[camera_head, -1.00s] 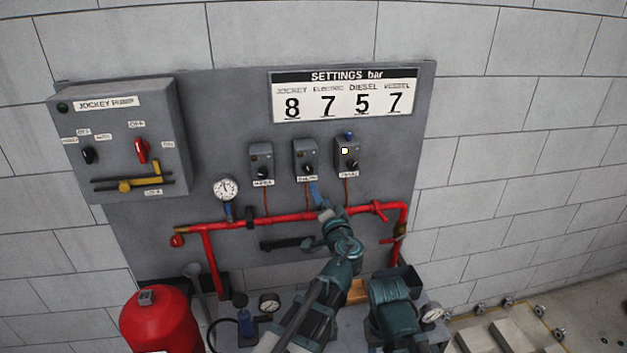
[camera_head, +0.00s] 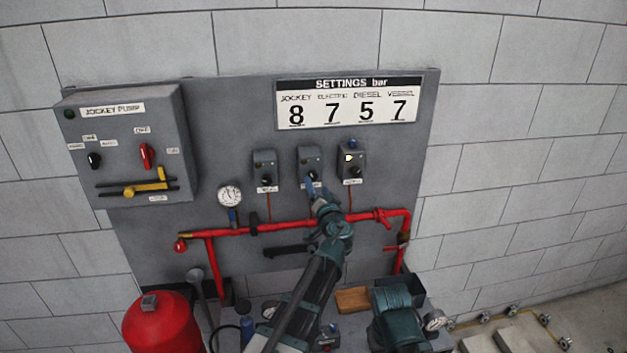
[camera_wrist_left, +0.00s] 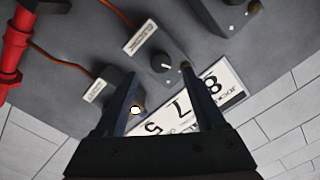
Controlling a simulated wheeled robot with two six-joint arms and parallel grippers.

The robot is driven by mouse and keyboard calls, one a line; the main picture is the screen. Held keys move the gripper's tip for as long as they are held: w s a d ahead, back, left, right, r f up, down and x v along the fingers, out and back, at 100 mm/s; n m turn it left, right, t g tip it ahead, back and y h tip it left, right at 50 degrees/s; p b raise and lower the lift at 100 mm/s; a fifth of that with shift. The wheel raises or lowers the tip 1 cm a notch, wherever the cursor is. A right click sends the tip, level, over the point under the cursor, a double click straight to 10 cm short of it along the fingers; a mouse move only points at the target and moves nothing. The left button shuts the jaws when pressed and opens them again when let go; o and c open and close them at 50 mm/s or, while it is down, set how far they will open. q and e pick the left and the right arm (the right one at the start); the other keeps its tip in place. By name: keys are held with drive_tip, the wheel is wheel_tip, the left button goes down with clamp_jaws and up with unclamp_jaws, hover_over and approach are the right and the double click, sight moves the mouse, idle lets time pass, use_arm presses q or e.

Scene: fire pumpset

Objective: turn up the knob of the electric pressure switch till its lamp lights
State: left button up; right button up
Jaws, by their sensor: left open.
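The electric pressure switch (camera_head: 310,160) is the middle of three small grey boxes on the grey panel. Its black knob (camera_wrist_left: 162,62) with a white mark shows in the left wrist view, and no lit lamp is seen on it. My left gripper (camera_head: 314,188) is just below and in front of this box and covers part of its lower end. In the left wrist view my left gripper (camera_wrist_left: 160,74) is open, with the knob in line between its fingertips. Contact cannot be told. My right gripper is not in view.
The diesel switch (camera_head: 352,163), close on the right, has a bright lamp. The jockey switch (camera_head: 264,170) stands on the left. A red pipe (camera_head: 285,224) runs below, with a pressure gauge (camera_head: 229,196). The settings board (camera_head: 347,101) hangs above.

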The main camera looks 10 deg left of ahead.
sight(313, 178)
use_arm(q)
drive_tip(key=shift+x, duration=2.75)
clamp_jaws()
